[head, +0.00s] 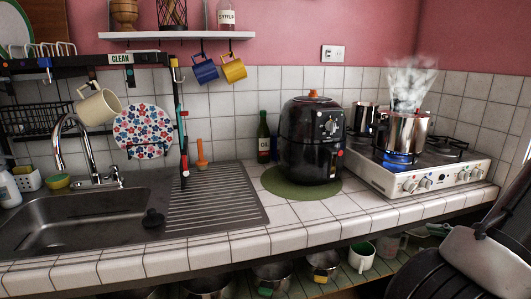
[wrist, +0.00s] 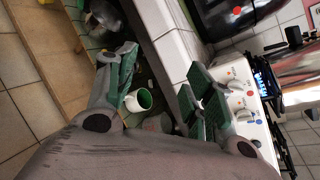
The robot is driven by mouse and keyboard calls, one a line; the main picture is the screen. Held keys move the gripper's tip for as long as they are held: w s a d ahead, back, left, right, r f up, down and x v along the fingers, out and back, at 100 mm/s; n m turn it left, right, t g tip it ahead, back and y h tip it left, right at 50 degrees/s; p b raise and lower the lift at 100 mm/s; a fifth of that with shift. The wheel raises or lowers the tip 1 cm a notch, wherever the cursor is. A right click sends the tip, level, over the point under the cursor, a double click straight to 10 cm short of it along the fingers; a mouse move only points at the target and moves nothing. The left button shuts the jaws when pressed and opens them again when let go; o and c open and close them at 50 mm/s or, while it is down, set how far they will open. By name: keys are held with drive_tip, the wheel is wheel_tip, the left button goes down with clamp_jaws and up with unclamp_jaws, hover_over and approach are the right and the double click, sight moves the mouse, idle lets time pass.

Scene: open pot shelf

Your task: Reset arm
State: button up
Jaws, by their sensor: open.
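My gripper (wrist: 160,84) shows in the wrist view with its two green-padded fingers spread wide apart. It is open and nothing is held between the pads. Beyond the gap a white mug with a green inside (wrist: 139,100) sits on the open shelf below the counter. The mug also shows in the head view (head: 361,257) at the lower right. It appears beyond the fingers, not gripped. The fingertips do not show in the head view.
A stove (head: 420,175) with a steaming pot (head: 403,131) over a blue flame stands at the right. A black air fryer (head: 312,142) stands left of it. The sink (head: 95,215) is at the left. Several pots and cups fill the shelf below the counter edge (head: 290,236).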

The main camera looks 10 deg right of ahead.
drive_tip(key=s+a+r+n+g+h, duration=0.2)
drive_tip(key=s+a+r+n+g, duration=0.6)
drive_tip(key=n+g, duration=0.35)
drive_tip(key=w+a+r+n+t+h, duration=0.3)
drive_tip(key=w+a+r+n+h, duration=0.1)
drive_tip(key=a+r+n, duration=0.6)
wheel_tip(320, 180, up, 3)
drive_tip(key=shift+w+a+f+n+h, duration=0.15)
drive_tip(key=shift+a+n+h, duration=0.15)
drive_tip(key=shift+n, duration=0.35)
